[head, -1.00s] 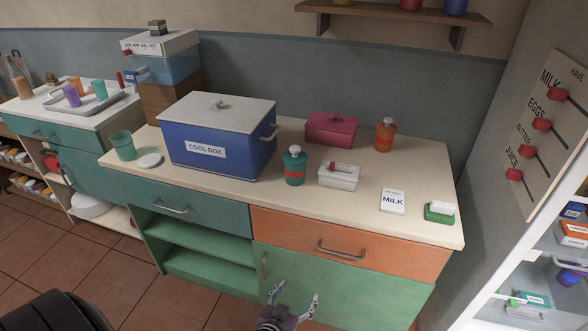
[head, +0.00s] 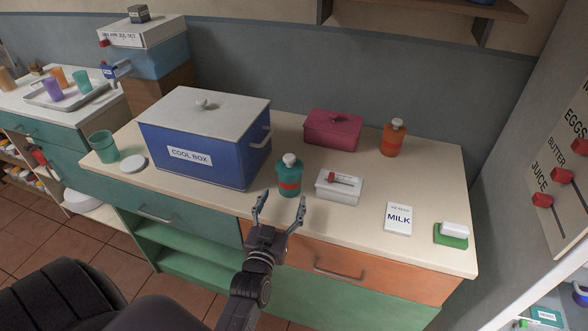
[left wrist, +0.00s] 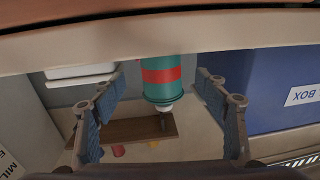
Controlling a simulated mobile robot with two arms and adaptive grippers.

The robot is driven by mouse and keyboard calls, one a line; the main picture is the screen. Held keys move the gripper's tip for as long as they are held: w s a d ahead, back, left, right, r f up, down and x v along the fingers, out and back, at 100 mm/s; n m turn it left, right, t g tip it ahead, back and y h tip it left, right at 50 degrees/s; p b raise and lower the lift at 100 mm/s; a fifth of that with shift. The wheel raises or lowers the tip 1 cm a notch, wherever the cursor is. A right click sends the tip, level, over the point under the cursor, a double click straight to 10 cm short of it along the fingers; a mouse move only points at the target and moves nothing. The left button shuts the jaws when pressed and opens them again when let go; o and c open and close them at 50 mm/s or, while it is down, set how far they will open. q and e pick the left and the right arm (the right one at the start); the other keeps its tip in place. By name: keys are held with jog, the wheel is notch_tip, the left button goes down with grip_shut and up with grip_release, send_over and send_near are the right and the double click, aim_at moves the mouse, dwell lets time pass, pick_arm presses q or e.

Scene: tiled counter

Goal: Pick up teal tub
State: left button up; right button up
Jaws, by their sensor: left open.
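The teal tub (head: 288,178) is a round, bottle-like container with a red band and a white cap. It stands upright near the counter's front edge, right of the cool box. My left gripper (head: 279,207) is open and empty at the front edge, its fingers pointing towards the tub. In the left wrist view the picture is upside down, and the tub (left wrist: 161,88) shows between the two spread fingers, with no clear contact. My right gripper is not in view.
The blue cool box (head: 205,155) stands close left of the tub. A white lidded box (head: 338,190) is close right. A pink box (head: 332,130) and an orange bottle (head: 393,138) stand behind. A teal cup (head: 104,147) is at left; a milk card (head: 398,218) lies right.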

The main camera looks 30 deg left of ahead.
aim_at(286, 187)
pick_arm(q)
jog(key=shift+x, duration=1.1)
jog(key=shift+w+a+r+p, duration=0.2)
jog(key=shift+w+p, duration=0.05)
jog(key=shift+w, duration=0.25)
jog(key=shift+w+a+r+p, duration=0.2)
jog(key=shift+w+p, duration=0.05)
jog(key=shift+w, duration=0.2)
jog(key=x, duration=0.2)
jog(key=shift+w+a+f, duration=0.1)
jog(key=shift+w+f, duration=0.1)
jog(key=shift+w, duration=0.1)
jog(key=shift+w+a+f, duration=0.1)
jog(key=shift+w+a, duration=0.1)
jog(key=shift+w, duration=0.35)
jog(key=shift+s, duration=0.1)
jog(key=shift+c, duration=0.9)
jog(key=c, duration=1.2)
jog(key=shift+c, duration=0.4)
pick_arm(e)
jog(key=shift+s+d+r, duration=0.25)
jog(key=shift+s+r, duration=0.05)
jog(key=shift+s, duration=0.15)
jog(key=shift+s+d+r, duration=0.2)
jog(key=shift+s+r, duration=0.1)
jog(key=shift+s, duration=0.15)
